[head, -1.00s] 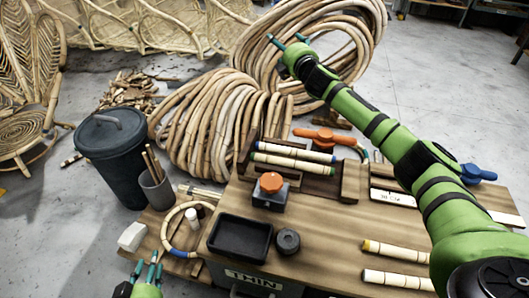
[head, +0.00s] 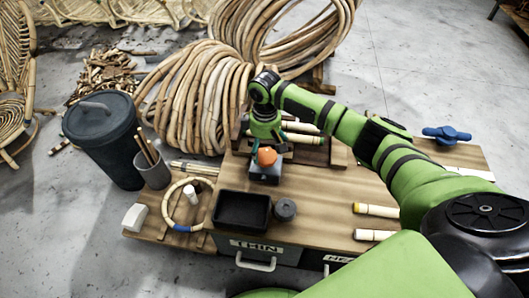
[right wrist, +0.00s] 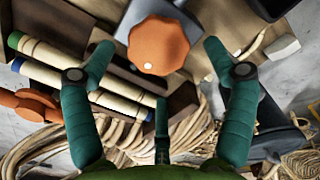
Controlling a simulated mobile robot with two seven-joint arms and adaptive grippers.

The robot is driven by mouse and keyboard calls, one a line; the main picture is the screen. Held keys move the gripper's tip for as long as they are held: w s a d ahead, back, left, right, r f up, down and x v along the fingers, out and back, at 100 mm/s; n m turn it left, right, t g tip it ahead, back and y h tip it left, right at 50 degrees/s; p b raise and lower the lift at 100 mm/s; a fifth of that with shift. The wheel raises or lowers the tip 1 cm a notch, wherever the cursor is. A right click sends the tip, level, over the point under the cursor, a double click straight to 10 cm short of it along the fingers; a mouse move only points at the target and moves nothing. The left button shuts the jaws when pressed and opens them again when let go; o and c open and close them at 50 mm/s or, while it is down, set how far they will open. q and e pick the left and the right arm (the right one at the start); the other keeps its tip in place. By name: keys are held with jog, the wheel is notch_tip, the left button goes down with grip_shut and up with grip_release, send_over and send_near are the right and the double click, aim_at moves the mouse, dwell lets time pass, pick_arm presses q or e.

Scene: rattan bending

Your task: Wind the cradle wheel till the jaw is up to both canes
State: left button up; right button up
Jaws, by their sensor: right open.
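An orange lobed knob (head: 266,157) tops a grey block (head: 264,174) at the table's back left edge. My right gripper (head: 266,138) is over it, pointing down. In the right wrist view the open fingers (right wrist: 158,55) stand either side of the orange knob (right wrist: 158,45), with a gap to each finger. Two pale canes (head: 303,138) lie side by side in a wooden cradle (head: 338,155) behind the knob, partly hidden by my arm. The right wrist view shows one with a green end (right wrist: 50,53) and one with a blue end (right wrist: 60,82). I cannot make out the jaw's contact. My left gripper is out of view.
A black tray (head: 242,210), a dark round puck (head: 285,209) and a cane ring (head: 165,205) lie in front. Two canes (head: 375,210) lie at right, near my arm. A blue handle (head: 446,134) is at back right. A bin (head: 105,140) stands left.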

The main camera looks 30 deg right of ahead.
aim_at(265, 155)
jog(key=shift+f+b, duration=0.35)
jog(key=shift+f, duration=1.2)
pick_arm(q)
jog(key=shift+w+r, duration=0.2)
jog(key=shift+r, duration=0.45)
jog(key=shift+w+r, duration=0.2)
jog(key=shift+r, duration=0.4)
pick_arm(e)
jog(key=shift+c, duration=0.4)
jog(key=c, duration=1)
jog(key=shift+a+r, duration=0.1)
